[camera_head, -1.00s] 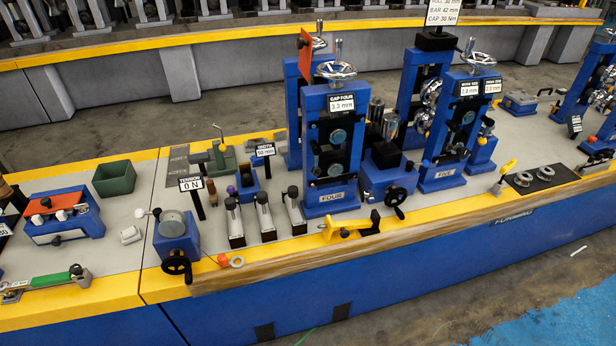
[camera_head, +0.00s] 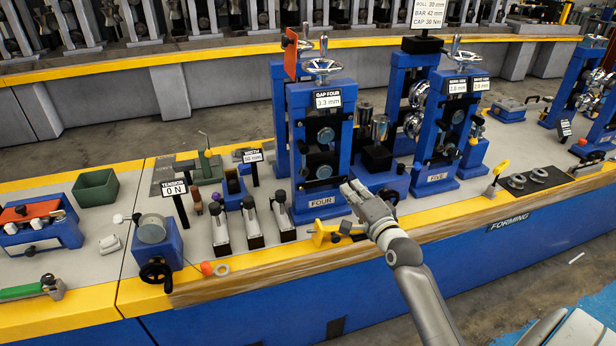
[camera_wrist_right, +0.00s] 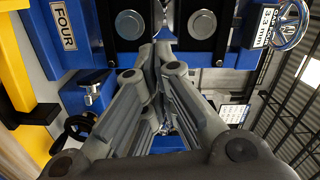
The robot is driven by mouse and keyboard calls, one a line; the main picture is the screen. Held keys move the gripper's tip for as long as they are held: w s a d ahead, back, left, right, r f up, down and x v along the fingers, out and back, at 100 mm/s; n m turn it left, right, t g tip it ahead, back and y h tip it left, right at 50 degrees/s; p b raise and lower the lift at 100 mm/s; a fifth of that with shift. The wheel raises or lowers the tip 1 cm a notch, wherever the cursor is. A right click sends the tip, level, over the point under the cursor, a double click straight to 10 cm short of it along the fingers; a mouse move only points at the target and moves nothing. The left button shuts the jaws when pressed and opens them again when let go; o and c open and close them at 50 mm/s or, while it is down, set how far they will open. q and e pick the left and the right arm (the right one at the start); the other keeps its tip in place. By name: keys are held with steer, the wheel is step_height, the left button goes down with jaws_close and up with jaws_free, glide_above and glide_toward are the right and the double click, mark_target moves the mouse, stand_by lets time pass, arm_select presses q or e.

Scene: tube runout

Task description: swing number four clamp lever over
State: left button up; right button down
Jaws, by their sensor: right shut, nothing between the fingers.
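Stand four (camera_head: 300,150) is a blue frame with a "FOUR" plate, a gap display and a chrome handwheel on top. A red-orange upright plate (camera_head: 290,52) stands at its top left; I cannot tell whether it is the clamp lever. My right gripper (camera_head: 352,190) is shut and empty, just right of the stand's lower front in the head view. In the right wrist view my gripper (camera_wrist_right: 150,58) points at the stand, whose "FOUR" plate (camera_wrist_right: 62,25) is at upper left. A small chrome knob (camera_wrist_right: 93,98) shows below that plate. My left gripper is out of view.
A yellow piece (camera_head: 325,232) with a dark end lies on the front edge, left of my right forearm. Several black-topped grey blocks (camera_head: 251,228) stand left of stand four. Stand five (camera_head: 440,140) rises to the right. The floor in front is open.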

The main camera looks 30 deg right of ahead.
mark_target(303, 160)
steer(key=shift+w, duration=0.1)
steer(key=w, duration=0.3)
steer(key=w+d, duration=0.1)
steer(key=w, duration=0.2)
steer(key=w+d, duration=0.1)
steer(key=w, duration=0.3)
steer(key=a, duration=0.1)
steer(key=w+a+p, duration=0.1)
steer(key=a+f, duration=0.1)
steer(key=shift+w+a+p, duration=0.15)
steer(key=shift+a+p, duration=0.15)
